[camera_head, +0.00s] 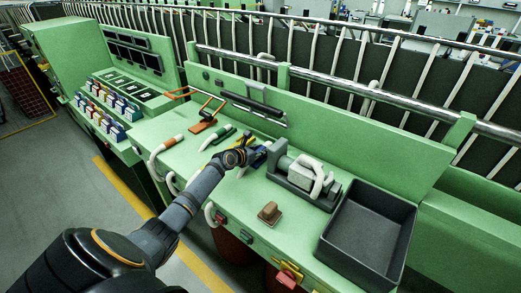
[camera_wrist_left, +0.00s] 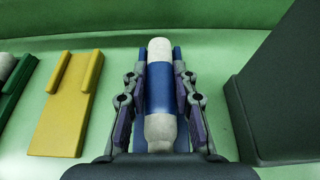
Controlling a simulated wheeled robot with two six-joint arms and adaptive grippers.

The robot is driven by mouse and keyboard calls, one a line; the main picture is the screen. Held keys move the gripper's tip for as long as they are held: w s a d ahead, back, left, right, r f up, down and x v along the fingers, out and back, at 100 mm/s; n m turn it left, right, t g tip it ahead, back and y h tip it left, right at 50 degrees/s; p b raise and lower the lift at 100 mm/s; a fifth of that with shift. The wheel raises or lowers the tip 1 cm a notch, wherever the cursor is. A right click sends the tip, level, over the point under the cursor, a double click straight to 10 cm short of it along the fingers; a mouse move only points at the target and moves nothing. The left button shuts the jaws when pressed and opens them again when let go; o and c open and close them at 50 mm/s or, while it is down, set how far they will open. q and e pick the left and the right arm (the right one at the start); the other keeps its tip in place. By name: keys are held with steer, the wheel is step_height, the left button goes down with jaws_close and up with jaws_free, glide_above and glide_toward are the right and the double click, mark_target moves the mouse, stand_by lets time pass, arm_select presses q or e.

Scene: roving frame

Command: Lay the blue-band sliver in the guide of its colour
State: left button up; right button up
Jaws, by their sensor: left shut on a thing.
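My left gripper (camera_wrist_left: 160,92) is shut on the blue-band sliver, a pale roll with a blue middle band (camera_wrist_left: 159,85). The sliver lines up lengthwise with the blue guide (camera_wrist_left: 178,54), whose sides show past both sides of it. I cannot tell whether the sliver touches the guide's floor. In the head view my left gripper (camera_head: 243,158) is over the green bench, and the blue guide (camera_head: 260,156) shows just beyond it; the sliver is mostly hidden there. My right gripper is not in view.
The empty yellow guide (camera_wrist_left: 66,105) lies left of the blue one. A green guide (camera_wrist_left: 14,88) further left has a pale sliver in it. A dark machine base (camera_head: 300,185) stands close on the right.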

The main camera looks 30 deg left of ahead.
arm_select(q)
steer(key=shift+f, duration=0.25)
stand_by(0.7)
steer(key=o, duration=1.1)
steer(key=shift+f, duration=0.1)
steer(key=o, duration=0.6)
steer(key=shift+o, duration=0.2)
steer(key=v, duration=0.7)
steer(key=shift+s, duration=0.3)
steer(key=shift+w, duration=0.1)
